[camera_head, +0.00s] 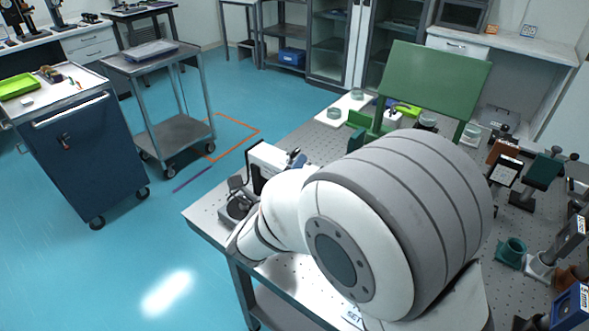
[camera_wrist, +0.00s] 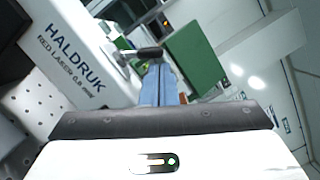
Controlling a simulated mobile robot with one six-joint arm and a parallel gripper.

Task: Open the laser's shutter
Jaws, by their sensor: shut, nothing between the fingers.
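The laser (camera_wrist: 75,55) is a white box lettered HALDRUK RED LASER, slanting across the left of the wrist view. A small lever with a black knob (camera_wrist: 148,53) stands out from its far end; I take it for the shutter lever. My gripper (camera_wrist: 158,70) is shut and empty, its blue-grey fingers together. The fingertips are right beside the knob in the picture; I cannot tell whether they touch it. In the head view a white housing (camera_head: 266,157), likely the laser, shows beyond my arm, which hides most of it and my fingers.
Green panels stand behind the lever, one (camera_wrist: 195,55) in the wrist view and a large one (camera_head: 435,82) in the head view. A cart (camera_head: 178,133) stands left, with open floor between.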

